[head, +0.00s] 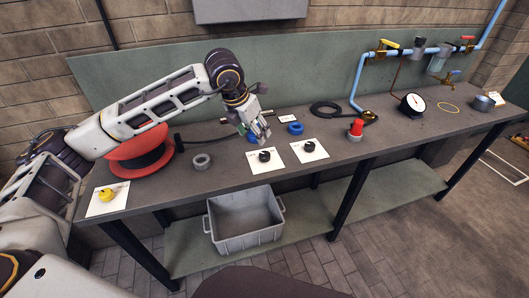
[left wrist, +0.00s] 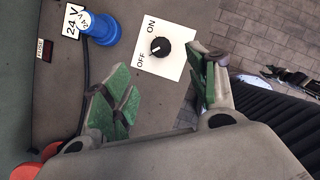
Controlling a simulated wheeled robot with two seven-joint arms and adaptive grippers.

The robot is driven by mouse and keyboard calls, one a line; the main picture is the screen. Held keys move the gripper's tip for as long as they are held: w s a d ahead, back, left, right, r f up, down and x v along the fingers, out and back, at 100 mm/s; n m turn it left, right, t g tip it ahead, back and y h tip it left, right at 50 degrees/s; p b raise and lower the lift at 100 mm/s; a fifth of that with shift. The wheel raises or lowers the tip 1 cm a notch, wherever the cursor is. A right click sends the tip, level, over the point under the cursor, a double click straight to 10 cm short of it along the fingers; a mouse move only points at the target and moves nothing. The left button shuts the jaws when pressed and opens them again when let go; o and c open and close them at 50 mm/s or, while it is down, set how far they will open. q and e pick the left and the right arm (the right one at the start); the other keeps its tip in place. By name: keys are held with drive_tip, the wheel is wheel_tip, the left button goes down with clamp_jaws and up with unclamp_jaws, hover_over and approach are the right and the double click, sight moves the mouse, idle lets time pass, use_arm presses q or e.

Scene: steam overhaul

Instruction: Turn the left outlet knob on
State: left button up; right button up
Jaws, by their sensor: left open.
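The left outlet knob (head: 264,156) is a black round knob on a white card on the bench, left of a similar black knob (head: 309,146) on its own card. In the left wrist view the knob (left wrist: 160,46) sits on a card marked ON and OFF, and its white mark appears to face the OFF side. My left gripper (head: 262,132) is over the bench just behind and above the left knob. Its green-padded fingers (left wrist: 164,88) are spread apart with nothing between them. The knob lies beyond the fingertips, apart from them. My right gripper is out of view.
A blue outlet (left wrist: 100,28) labelled 24 V is beside the knob card; another blue outlet (head: 295,128) stands to the right. A grey ring (head: 202,162), a red reel (head: 138,152) and a yellow knob (head: 106,194) lie left. A red-topped item (head: 356,128) is right. A grey crate (head: 243,220) is below.

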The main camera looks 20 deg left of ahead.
sight(265, 153)
use_arm(q)
drive_tip(key=shift+x, duration=6.85)
drive_tip(key=c, duration=1)
